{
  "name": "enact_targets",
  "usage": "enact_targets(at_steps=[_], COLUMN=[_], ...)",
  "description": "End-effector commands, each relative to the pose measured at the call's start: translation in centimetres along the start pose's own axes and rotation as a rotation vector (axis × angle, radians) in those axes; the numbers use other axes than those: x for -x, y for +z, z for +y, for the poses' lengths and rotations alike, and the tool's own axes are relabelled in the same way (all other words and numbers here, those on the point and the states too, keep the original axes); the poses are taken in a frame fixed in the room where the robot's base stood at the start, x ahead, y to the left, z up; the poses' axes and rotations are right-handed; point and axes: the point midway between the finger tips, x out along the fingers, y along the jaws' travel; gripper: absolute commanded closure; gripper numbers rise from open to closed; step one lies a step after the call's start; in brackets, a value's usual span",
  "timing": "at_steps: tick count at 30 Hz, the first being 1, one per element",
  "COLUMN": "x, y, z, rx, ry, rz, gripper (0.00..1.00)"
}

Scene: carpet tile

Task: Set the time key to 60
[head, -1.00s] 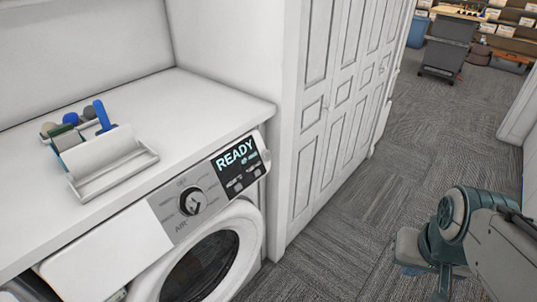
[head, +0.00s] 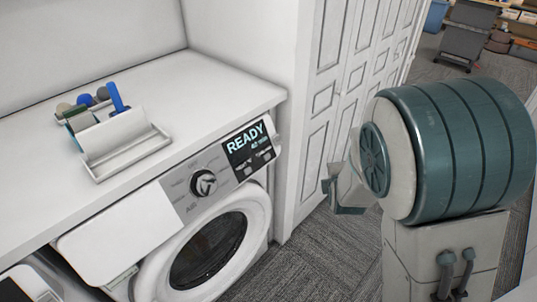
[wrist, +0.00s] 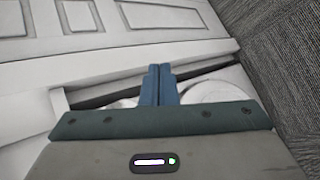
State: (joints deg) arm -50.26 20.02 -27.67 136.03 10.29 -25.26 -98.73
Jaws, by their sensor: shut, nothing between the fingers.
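A white front-loading machine (head: 135,235) stands under the counter. Its dark display (head: 248,146) reads READY, with a smaller reading beneath that looks like 42 min but is hard to make out. Small keys (head: 255,164) sit below the text; their labels are too small to read, so I cannot tell which is the time key. A round dial (head: 203,183) is left of the display. My gripper (head: 330,187) is right of the panel, apart from it, in front of the closet doors. In the wrist view its blue fingers (wrist: 158,85) are together and empty.
A white caddy (head: 125,145) with brushes stands on the white counter (head: 205,85). Panelled closet doors (head: 335,90) are right of the machine. Grey carpet (head: 325,255) is clear in front. A grey cart (head: 467,35) stands far back.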

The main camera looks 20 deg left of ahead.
Motion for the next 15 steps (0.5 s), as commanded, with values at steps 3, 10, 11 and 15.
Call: enact_targets(at_steps=[3,10,11,15], x=[-1.6,-1.8,-1.7,-1.3], y=[-3.5,-8.6,-9.0,-10.3], z=[1.6,4.6,4.9,5.6], rx=[0.371,0.897,0.939,1.051], ry=[0.143,0.386,0.407,0.467], rz=[-0.033,-0.148,-0.161,-0.198], gripper=[1.0,1.0,1.0,1.0])
